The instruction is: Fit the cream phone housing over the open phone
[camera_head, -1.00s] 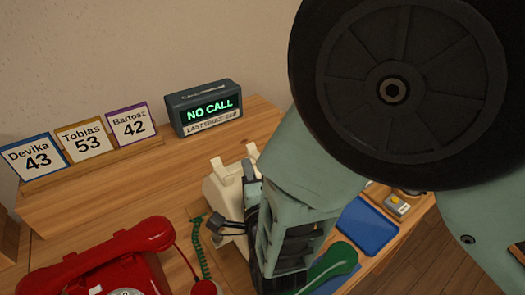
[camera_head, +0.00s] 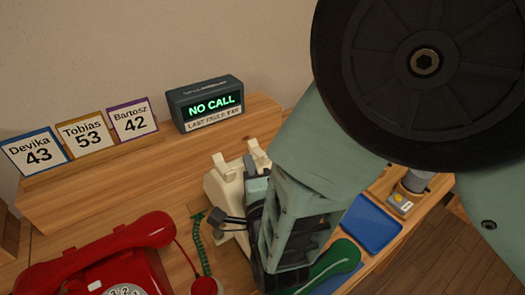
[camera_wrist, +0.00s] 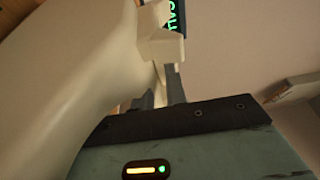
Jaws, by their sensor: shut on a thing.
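The cream phone housing (camera_head: 222,190) is at the middle of the desk in the head view, with two cradle posts on top. My gripper (camera_head: 232,221) is at its near side, shut on it, with my arm hiding its right part. In the wrist view the housing (camera_wrist: 85,75) fills the left side, and my gripper's fingers (camera_wrist: 158,92) close on a cream part of it below a post. The open phone cannot be made out; whether the housing sits on it or above it is hidden.
A display reading "NO CALL" (camera_head: 208,105) and name cards (camera_head: 83,136) stand behind. A blue tray (camera_head: 371,224) lies at the right.

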